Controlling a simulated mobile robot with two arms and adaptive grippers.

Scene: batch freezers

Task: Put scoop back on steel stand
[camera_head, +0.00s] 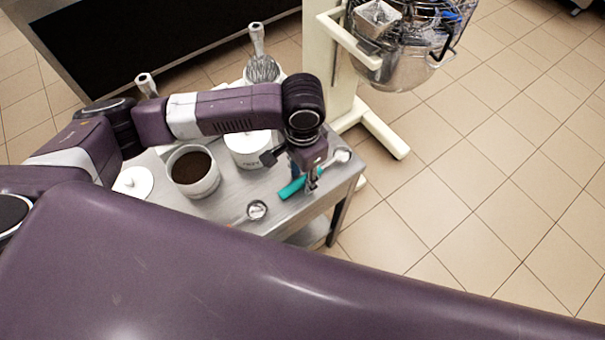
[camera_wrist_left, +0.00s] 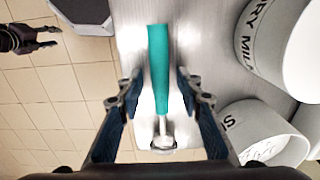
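The teal-handled scoop (camera_head: 292,188) lies at or just above the right end of the steel stand (camera_head: 226,207), its pale head towards the right edge. In the left wrist view, its teal handle (camera_wrist_left: 158,70) runs between the fingers, with a metal part below it. My left gripper (camera_head: 312,178) points down over the scoop. Its fingers (camera_wrist_left: 160,92) stand on either side of the handle, with gaps visible. Whether the scoop touches the steel is unclear. A black gripper, apparently my right one (camera_wrist_left: 30,38), shows at upper left in the wrist view, fingers apart.
A white tub of brown powder (camera_head: 193,171), a white lidded tub (camera_head: 246,150) and a small metal measuring spoon (camera_head: 257,210) are on the stand. A whisk (camera_head: 262,66) stands behind. A mixer (camera_head: 345,90) is beyond; open tiled floor lies right.

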